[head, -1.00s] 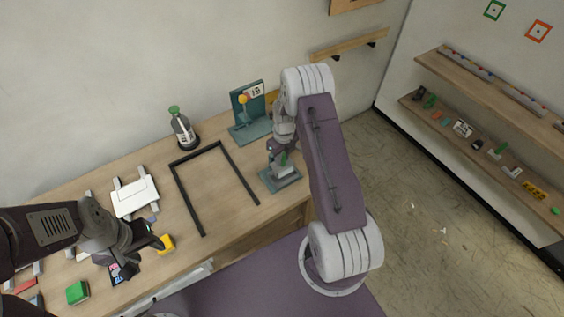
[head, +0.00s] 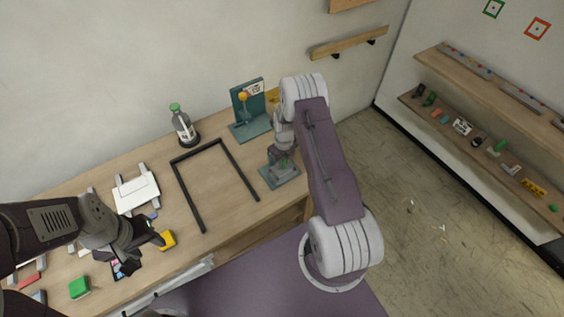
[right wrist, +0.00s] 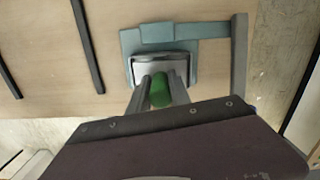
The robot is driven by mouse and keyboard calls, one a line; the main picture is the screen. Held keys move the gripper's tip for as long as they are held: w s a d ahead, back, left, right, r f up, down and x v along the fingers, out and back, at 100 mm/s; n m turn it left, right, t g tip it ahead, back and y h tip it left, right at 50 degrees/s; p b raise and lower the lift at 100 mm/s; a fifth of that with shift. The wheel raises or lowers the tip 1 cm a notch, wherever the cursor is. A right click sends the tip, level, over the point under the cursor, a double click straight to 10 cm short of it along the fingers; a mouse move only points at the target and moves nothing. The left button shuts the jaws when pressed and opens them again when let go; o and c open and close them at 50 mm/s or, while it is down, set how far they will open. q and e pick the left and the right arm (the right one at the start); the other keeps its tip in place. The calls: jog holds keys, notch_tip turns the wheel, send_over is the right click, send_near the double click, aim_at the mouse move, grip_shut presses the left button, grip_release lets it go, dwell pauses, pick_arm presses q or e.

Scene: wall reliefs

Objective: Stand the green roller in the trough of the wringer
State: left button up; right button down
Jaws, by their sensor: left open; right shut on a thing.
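The green roller (right wrist: 160,91) is between the fingers of my right gripper (right wrist: 160,82), which is shut on it. In the head view the roller (head: 284,163) shows as a small green patch below the gripper (head: 283,157). The teal wringer (head: 280,177) stands on the table under it. In the right wrist view the wringer (right wrist: 188,32) has a grey metal trough (right wrist: 160,61), and the roller's far end overlaps its near edge. I cannot tell whether the roller touches the trough floor. My left gripper (head: 154,238) is open and empty.
A yellow block (head: 167,241) lies beside my left gripper. A black frame (head: 178,196) lies mid-table. A teal stand (head: 250,128) and a bottle (head: 183,127) are at the back. A green block (head: 79,287) lies front left. Shelves (head: 485,130) hang at right.

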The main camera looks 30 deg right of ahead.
jog(key=c, duration=1.3)
grip_release()
jog(key=shift+s+f, duration=0.2)
jog(key=shift+f, duration=0.1)
jog(key=shift+o, duration=0.6)
jog(key=shift+w+f, duration=0.1)
jog(key=shift+w, duration=0.2)
pick_arm(q)
jog(key=shift+w+d+f, duration=0.1)
jog(key=shift+w, duration=0.15)
